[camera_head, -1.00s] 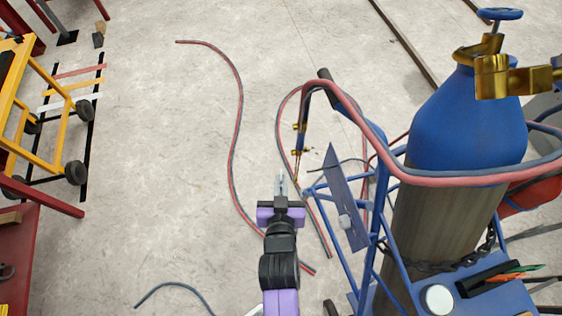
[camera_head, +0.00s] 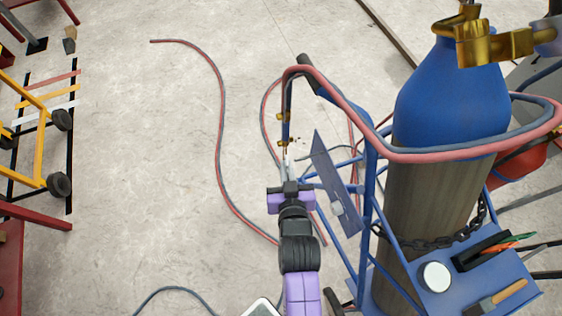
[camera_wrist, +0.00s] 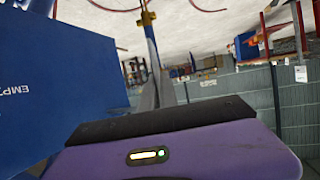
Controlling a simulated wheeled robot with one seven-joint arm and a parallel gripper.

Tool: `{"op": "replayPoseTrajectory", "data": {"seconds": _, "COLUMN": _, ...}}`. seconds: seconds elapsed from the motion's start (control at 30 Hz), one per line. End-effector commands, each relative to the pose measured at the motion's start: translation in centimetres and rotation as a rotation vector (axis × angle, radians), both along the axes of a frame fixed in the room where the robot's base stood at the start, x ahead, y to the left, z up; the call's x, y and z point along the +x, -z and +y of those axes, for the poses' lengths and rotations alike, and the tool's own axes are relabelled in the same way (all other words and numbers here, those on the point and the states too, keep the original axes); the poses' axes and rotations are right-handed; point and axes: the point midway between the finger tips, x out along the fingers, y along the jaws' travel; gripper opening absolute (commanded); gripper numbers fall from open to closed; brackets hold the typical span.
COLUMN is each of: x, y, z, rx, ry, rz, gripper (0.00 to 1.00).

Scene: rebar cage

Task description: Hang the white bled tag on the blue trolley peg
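The blue trolley (camera_head: 369,200) stands at the right and carries a tall gas cylinder with a blue top (camera_head: 450,95). A blue plate (camera_head: 333,180) with a small pale piece on it hangs at its left side. The plate's lettering, starting "EMP", shows in the wrist view (camera_wrist: 60,85). My gripper (camera_head: 288,163) is just left of the plate, fingers pointing away. In the wrist view its grey fingers (camera_wrist: 156,75) look close together, with no tag visible between them. I cannot pick out the white tag or the peg with certainty.
A red-and-grey hose (camera_head: 420,157) loops around the cylinder and drops to a brass-fitted torch (camera_head: 285,125) just beyond my gripper. A trolley tray (camera_head: 450,292) holds a white round item (camera_head: 434,276) and tools. A yellow cart (camera_head: 38,148) stands left; floor between is mostly clear.

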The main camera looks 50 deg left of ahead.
Motion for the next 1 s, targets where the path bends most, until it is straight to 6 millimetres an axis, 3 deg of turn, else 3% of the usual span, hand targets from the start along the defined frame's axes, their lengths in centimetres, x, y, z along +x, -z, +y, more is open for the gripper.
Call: {"op": "replayPoseTrajectory", "data": {"seconds": 1.0, "x": 4.6, "y": 0.8, "z": -1.9, "rx": 0.001, "ry": 0.001, "rz": -0.001, "gripper": 0.0}}
